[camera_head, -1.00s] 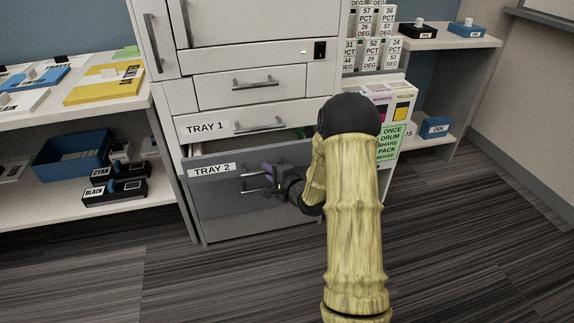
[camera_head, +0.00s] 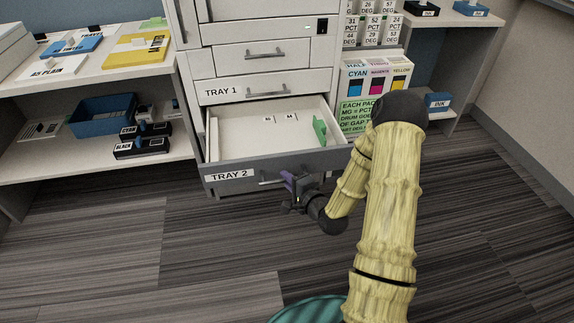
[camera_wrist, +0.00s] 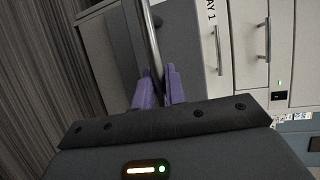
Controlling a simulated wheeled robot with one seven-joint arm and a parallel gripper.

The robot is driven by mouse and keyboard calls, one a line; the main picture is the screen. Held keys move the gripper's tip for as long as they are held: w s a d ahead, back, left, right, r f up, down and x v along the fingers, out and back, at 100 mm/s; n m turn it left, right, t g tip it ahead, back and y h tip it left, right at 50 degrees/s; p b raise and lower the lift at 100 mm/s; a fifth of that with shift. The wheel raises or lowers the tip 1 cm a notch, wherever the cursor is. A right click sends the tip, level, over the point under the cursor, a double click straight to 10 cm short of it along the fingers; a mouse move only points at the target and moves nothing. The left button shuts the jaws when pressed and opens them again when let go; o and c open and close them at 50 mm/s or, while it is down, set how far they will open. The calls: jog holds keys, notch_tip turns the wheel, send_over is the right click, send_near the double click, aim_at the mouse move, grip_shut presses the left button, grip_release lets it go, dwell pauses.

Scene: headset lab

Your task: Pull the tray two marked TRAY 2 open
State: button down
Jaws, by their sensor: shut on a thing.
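The tray marked TRAY 2 (camera_head: 222,188) stands pulled well out from the cabinet in the head view. Its inside shows a pale floor with small markings and a green piece at the right side. My gripper (camera_head: 290,182) is at the tray's front and shut on its metal bar handle (camera_head: 268,181). In the wrist view the purple fingers of my gripper (camera_wrist: 159,90) sit on both sides of the handle bar (camera_wrist: 149,40).
TRAY 1 (camera_head: 225,90) above is closed. Left is a shelf with a blue bin (camera_head: 103,117) and black cartridges (camera_head: 143,147). The carpet (camera_head: 110,250) before the tray is clear on the left.

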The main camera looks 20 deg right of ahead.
jog(key=shift+s+a, duration=0.2)
jog(key=shift+s, duration=2.1)
jog(key=c, duration=1.5)
grip_release()
jog(key=shift+w, duration=0.15)
jog(key=shift+o, duration=0.2)
jog(key=shift+d, duration=0.1)
jog(key=shift+s, duration=0.2)
jog(key=p+v, duration=1.3)
jog(key=v, duration=0.4)
jog(key=shift+d, duration=0.1)
